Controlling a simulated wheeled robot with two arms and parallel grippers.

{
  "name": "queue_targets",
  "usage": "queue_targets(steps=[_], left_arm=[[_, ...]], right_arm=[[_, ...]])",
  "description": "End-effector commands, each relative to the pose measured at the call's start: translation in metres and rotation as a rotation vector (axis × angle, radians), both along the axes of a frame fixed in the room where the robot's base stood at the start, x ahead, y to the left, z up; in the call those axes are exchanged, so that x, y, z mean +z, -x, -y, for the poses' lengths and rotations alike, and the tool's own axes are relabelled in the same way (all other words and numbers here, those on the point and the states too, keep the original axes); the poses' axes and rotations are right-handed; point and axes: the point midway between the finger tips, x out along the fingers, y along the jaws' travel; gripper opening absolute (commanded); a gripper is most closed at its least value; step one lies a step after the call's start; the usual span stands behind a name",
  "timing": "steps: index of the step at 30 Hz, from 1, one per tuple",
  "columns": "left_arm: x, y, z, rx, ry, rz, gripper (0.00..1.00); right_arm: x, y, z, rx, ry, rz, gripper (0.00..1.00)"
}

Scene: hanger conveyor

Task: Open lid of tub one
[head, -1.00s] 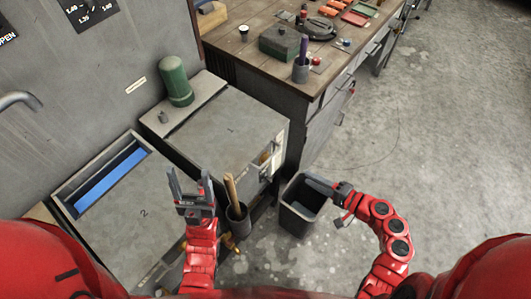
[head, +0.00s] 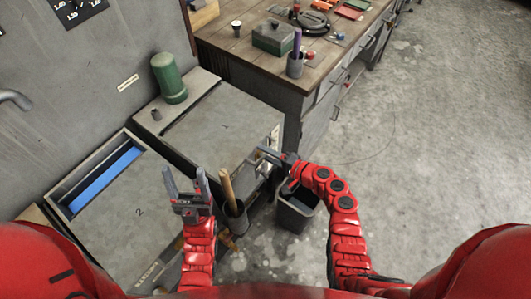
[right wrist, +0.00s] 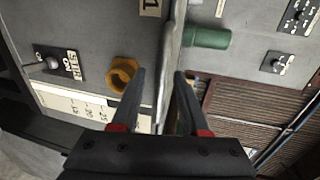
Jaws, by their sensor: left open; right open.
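Tub one (head: 270,165) stands in the middle of the head view with its flat grey lid (head: 222,120), marked 1, lying shut. My right gripper (head: 268,154) is open at the lid's front right edge. In the right wrist view my right gripper (right wrist: 162,78) has its fingers spread, with a thin grey edge (right wrist: 172,50) running up between them; I cannot tell whether they touch it. An orange nut-shaped fitting (right wrist: 122,73) shows on the tub's front. My left gripper (head: 185,178) is open and empty, fingers up, above tub two's lid (head: 135,215).
Tub two has a blue-lined opening (head: 107,180) at its back. A green cylinder (head: 168,78) stands behind tub one. A holder with a wooden handle (head: 228,190) and a dark bin (head: 297,208) stand in front. A cluttered workbench (head: 228,45) is behind. Floor at right is clear.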

Motion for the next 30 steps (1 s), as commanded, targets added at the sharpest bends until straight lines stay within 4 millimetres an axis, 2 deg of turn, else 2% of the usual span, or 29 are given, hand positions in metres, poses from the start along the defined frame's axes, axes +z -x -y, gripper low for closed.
queue_targets(steps=[8, 15, 16, 30], left_arm=[[-0.0001, 0.0, 0.0, 0.0, 0.0, 0.0, 0.68], [-0.0001, 0.0, 0.0, 0.0, 0.0, 0.0, 0.68], [-0.0001, 0.0, 0.0, 0.0, 0.0, 0.0, 0.68], [-0.0002, 0.0, 0.0, 0.0, 0.0, 0.0, 0.68]], right_arm=[[-0.0002, -0.0012, -0.0013, -0.001, 0.001, 0.001, 0.44], [0.0, -0.0014, -0.001, -0.001, 0.001, 0.001, 0.03], [0.0, -0.0014, -0.001, -0.002, 0.001, 0.001, 0.0], [-0.0003, -0.0013, -0.0006, -0.002, 0.002, 0.001, 0.0]])
